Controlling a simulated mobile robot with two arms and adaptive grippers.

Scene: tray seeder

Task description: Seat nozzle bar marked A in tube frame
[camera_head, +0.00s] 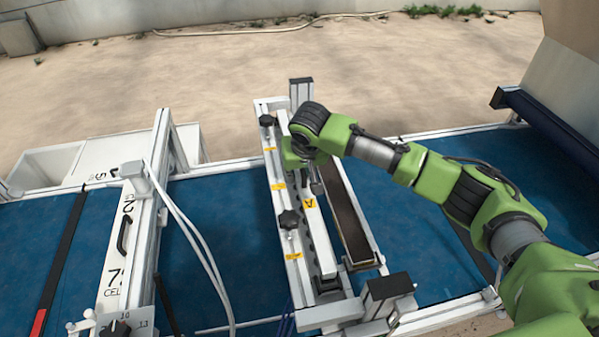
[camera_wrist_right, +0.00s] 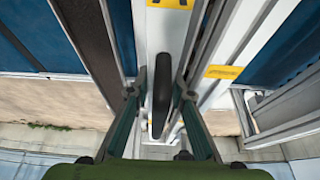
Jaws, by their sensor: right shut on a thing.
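The nozzle bar marked A (camera_head: 321,243) is a long white bar with a yellow A label. It lies lengthwise along the tube frame (camera_head: 292,258), a pale metal frame with yellow labels and black knobs. My right gripper (camera_head: 311,180) is above the bar's middle. In the right wrist view its two fingers (camera_wrist_right: 160,95) close around the bar's black upright handle, with the white bar (camera_wrist_right: 160,40) below. Whether the bar is fully down in the frame cannot be told; the arm hides its far part. My left gripper is not in view.
A long dark-filled trough (camera_head: 350,225) lies right beside the bar. A blue belt (camera_head: 220,215) runs below. A white cross-member with printed numbers (camera_head: 117,240) and pale hoses stand at left. A dark roller (camera_head: 550,125) is at far right.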

